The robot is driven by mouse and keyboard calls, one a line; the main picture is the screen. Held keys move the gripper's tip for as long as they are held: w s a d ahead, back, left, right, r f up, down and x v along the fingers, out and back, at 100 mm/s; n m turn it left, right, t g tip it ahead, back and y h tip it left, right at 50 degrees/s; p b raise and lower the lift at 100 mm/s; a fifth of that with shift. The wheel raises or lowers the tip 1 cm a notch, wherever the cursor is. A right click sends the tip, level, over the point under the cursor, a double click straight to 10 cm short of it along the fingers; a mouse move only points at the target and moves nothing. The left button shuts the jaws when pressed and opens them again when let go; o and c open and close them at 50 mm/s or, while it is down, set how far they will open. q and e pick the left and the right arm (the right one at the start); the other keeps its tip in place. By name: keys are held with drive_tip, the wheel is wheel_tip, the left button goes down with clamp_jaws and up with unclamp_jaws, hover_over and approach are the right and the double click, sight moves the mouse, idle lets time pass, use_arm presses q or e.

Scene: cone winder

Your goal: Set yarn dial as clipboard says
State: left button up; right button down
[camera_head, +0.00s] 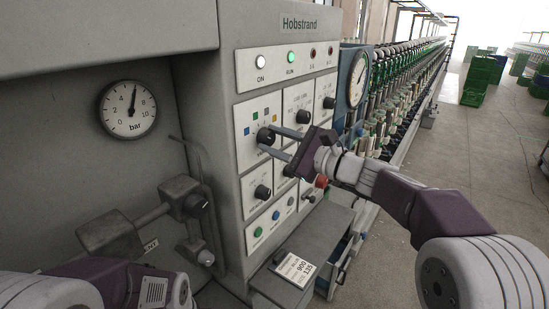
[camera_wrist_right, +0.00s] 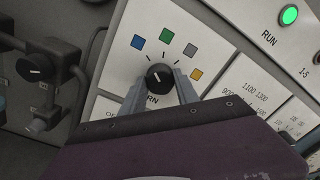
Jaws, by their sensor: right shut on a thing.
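The yarn dial, a round black knob (camera_head: 266,136) with a small white mark, sits on a white plate of the grey machine panel. Coloured squares arc around it; in the right wrist view they run blue (camera_wrist_right: 138,42), green (camera_wrist_right: 167,35), grey (camera_wrist_right: 190,50), orange (camera_wrist_right: 196,74). The mark on the knob (camera_wrist_right: 159,76) faces roughly up there; I cannot tell which square it meets. My right gripper (camera_head: 268,143) is shut on the knob, one finger each side. The clipboard (camera_head: 297,268) lies on the ledge below; "900" shows, its smaller lines are unclear. My left gripper is out of view.
More black knobs (camera_head: 263,192) and coloured buttons (camera_head: 276,215) share the panel. The aisle floor on the right is clear near me.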

drive_tip(key=shift+r+n+b, duration=0.1)
drive_tip(key=shift+n+b, duration=0.5)
drive_tip(key=shift+b, duration=0.15)
drive_tip(key=c, duration=1.1)
unclamp_jaws()
drive_tip(key=shift+o, duration=0.9)
drive_tip(key=b+v, duration=0.3)
drive_tip(key=v, duration=0.6)
